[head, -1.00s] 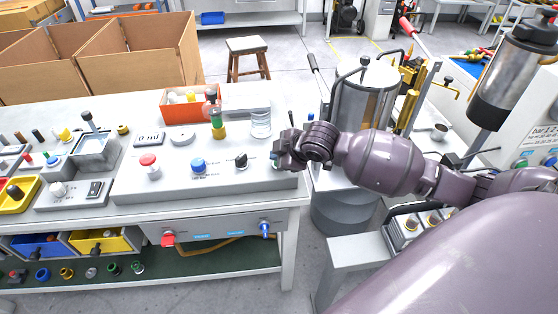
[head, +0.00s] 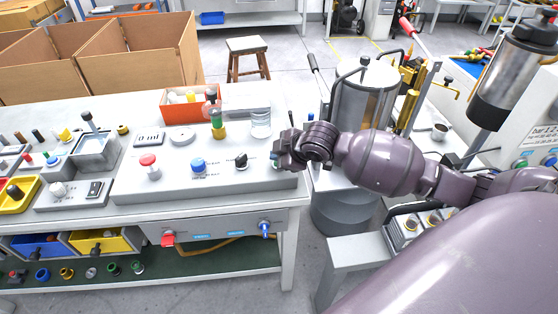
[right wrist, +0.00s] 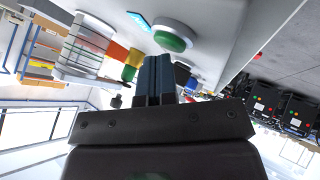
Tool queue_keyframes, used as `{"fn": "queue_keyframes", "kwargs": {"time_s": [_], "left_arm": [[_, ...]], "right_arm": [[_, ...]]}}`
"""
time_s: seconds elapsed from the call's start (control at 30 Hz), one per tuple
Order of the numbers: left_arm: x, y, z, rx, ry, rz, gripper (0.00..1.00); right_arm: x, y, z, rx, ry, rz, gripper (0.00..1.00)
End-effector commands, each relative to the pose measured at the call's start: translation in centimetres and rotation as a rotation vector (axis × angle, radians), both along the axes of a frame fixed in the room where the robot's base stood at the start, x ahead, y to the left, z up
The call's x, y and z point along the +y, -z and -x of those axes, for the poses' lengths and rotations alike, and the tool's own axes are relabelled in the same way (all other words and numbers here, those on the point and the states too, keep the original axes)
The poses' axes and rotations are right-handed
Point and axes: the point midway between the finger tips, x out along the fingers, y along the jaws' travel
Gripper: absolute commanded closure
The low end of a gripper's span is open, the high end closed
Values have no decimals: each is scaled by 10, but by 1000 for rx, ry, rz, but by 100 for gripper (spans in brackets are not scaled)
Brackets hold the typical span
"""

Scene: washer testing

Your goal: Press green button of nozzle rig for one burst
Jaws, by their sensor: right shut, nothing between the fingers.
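The nozzle rig is a white console (head: 215,181) on the bench, with a red button (head: 148,162), a blue button (head: 198,165) and a black knob (head: 241,160). My right gripper (head: 276,157) is at the console's right end, fingers pointing left, and covers most of that corner in the head view. In the right wrist view the green button (right wrist: 173,38), domed in a white ring, shows just beyond the shut, empty fingertips (right wrist: 158,58). A gap seems to remain, but the exact distance is unclear. My left gripper is not in view.
An orange bin (head: 180,111) is further back.

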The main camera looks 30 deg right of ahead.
Motion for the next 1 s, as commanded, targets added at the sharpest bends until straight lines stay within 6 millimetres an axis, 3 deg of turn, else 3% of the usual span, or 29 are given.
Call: {"fn": "queue_keyframes", "kwargs": {"time_s": [1.0], "left_arm": [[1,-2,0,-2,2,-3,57]], "right_arm": [[0,12,1,7,1,1,100]]}}
